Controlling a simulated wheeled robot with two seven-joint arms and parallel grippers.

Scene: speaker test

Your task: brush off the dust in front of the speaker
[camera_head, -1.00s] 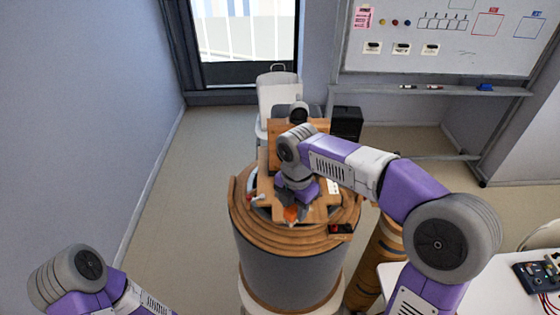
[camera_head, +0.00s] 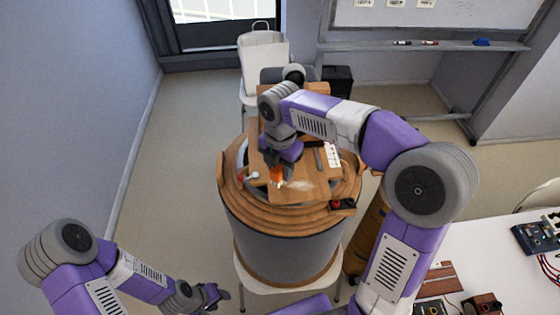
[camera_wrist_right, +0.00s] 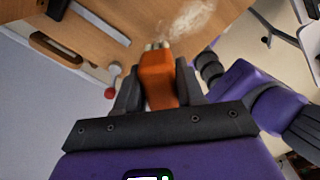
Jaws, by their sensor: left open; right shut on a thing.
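My right gripper (camera_head: 277,165) is shut on an orange brush (camera_head: 277,175), above a wooden board on a large round drum. In the right wrist view, the orange brush (camera_wrist_right: 158,78) sits between the fingers, its pale bristle tip against or just above the wood. A whitish dust smear (camera_head: 300,185) lies on the board right of the brush; the dust (camera_wrist_right: 192,18) also shows beyond the tip in the wrist view. A wooden box (camera_head: 311,93), possibly the speaker, is partly hidden behind my right arm. My left gripper (camera_head: 213,295) is open and empty at lower left, away from the drum.
The drum (camera_head: 285,235) has a stepped wooden rim. A white strip with dark spots (camera_head: 332,155) and a small red-and-black item (camera_head: 343,204) lie on its right side. A white table (camera_head: 490,250) with electronics stands at right. Open floor lies left of the drum.

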